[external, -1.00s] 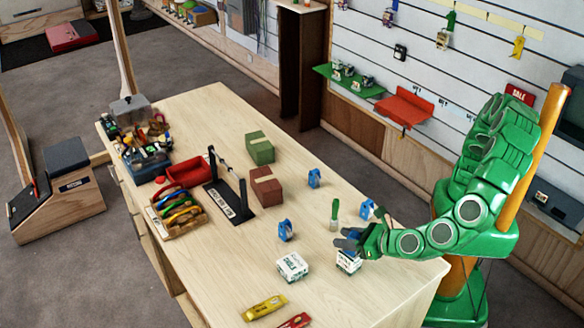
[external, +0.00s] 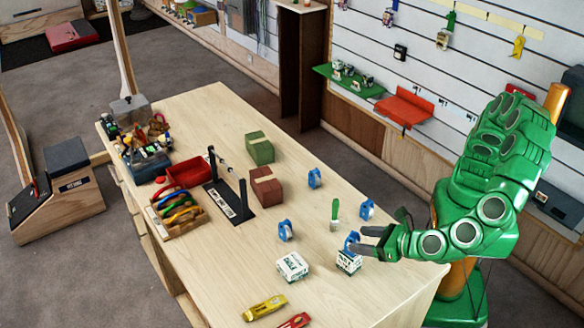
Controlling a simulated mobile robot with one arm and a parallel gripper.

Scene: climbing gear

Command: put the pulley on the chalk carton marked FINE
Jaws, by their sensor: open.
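Two white chalk cartons with green print stand near the table's front right: a left carton (external: 292,267) and a right carton (external: 348,264). Their print is too small to read surely. A blue pulley (external: 351,242) stands upright on top of the right carton. My gripper (external: 367,240) is open, just right of this pulley, with a dark fingertip close beside it; whether they touch I cannot tell. Other blue pulleys stand on the table: one behind the left carton (external: 285,230), one farther back (external: 314,178), and one behind my gripper (external: 367,210).
A green-handled brush (external: 334,214) stands behind the right carton. A red block (external: 267,187), a green block (external: 260,148) and a black stand (external: 232,205) are farther back. Yellow (external: 264,307) and red (external: 295,321) items lie near the front edge. The table's right front is bare.

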